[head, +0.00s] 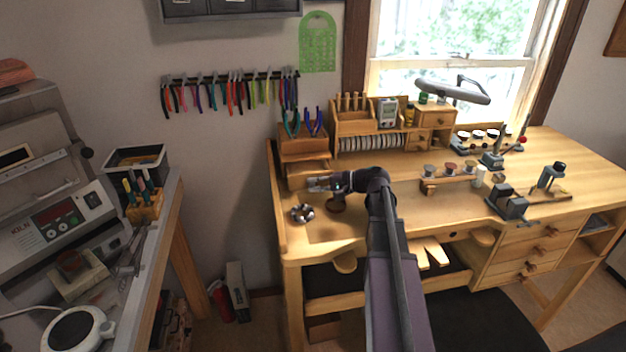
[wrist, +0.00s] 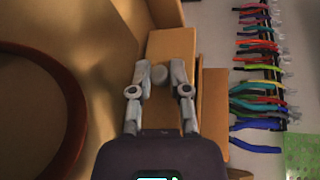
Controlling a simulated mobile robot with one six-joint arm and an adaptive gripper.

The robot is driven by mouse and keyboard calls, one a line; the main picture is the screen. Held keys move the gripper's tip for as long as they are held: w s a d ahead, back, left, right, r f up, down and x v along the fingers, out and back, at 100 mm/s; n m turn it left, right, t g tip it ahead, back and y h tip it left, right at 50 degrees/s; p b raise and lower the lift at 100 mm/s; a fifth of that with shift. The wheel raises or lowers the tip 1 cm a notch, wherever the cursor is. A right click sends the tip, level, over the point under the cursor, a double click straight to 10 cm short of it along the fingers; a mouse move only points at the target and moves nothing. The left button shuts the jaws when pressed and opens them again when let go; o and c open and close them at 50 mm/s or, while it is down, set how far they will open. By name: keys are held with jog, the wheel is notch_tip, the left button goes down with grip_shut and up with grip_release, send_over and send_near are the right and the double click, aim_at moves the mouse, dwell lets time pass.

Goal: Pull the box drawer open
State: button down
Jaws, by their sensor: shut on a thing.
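The wooden box (head: 303,147) stands at the back left of the workbench, with pliers in its top. Its drawer (head: 307,168) shows low on the box, just above and behind my gripper; how far it is out I cannot tell. My gripper (head: 317,184) reaches in from the right, low over the bench top. In the wrist view, the two fingertips of my gripper (wrist: 159,76) are closed around a small round grey knob (wrist: 158,74), in front of an orange-brown wooden face (wrist: 172,45). My arm and fingers hide part of the box's lower front.
A round metal holder (head: 302,213) and a dark round piece (head: 337,204) lie near my gripper. A wooden tool organizer (head: 352,122) stands right of the box. Pliers (head: 230,93) hang on the wall. The front left bench top is mostly clear.

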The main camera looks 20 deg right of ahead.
jog(key=c, duration=0.9)
grip_release()
jog(key=shift+o, duration=0.2)
jog(key=shift+w, duration=0.15)
